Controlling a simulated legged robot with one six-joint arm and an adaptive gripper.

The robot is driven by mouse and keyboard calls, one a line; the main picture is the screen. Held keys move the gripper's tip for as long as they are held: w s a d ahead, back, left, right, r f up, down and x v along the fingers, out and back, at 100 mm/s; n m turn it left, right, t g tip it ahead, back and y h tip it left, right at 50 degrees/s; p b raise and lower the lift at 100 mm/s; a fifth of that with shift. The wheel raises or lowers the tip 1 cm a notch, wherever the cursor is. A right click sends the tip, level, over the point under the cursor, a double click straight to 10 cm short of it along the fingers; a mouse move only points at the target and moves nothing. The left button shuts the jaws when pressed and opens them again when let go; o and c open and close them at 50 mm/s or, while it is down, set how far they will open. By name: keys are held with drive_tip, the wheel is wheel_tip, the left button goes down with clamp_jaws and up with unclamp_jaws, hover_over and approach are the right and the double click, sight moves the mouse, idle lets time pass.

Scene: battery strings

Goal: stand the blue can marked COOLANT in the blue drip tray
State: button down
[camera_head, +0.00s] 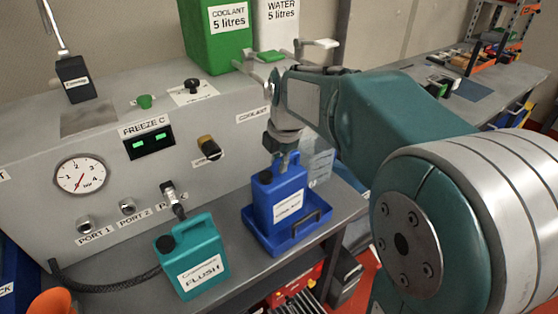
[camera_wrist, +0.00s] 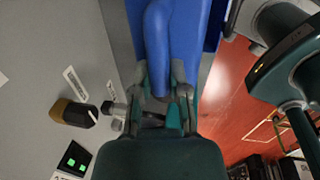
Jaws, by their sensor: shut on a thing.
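The blue can (camera_head: 277,198) with a white label is upright in the head view, at the blue drip tray (camera_head: 308,230). The label's print is too small to read surely. The can's base is within the tray's outline; I cannot tell whether it touches the tray floor. My gripper (camera_head: 288,160) is above the can, shut on its top handle. In the wrist view, the fingers of my gripper (camera_wrist: 165,95) lie on both sides of the blue handle (camera_wrist: 158,45). The fingertips are partly hidden by the can top in the head view.
A teal FLUSH can (camera_head: 192,258) stands left of the tray on the grey bench. Behind is a grey panel with a gauge (camera_head: 80,175), ports and knobs. A green COOLANT container (camera_head: 217,40) and a white WATER container (camera_head: 276,25) stand on top. A hose (camera_head: 110,283) lies front left.

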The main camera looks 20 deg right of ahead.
drive_tip(key=shift+f, duration=0.4)
drive_tip(key=c, duration=0.5)
unclamp_jaws()
drive_tip(key=shift+c, duration=0.2)
drive_tip(key=shift+f, duration=0.2)
wheel_tip(320, 180, up, 11)
drive_tip(key=s, duration=0.2)
drive_tip(key=s+f+m+t, duration=0.2)
drive_tip(key=s+f+m, duration=0.2)
drive_tip(key=s+m, duration=0.5)
drive_tip(key=s+f+m+t, duration=0.1)
drive_tip(key=s+f+m, duration=0.4)
drive_tip(key=s+m, duration=0.5)
drive_tip(key=m, duration=0.3)
drive_tip(key=shift+t+h, duration=0.3)
drive_tip(key=shift+t, duration=0.1)
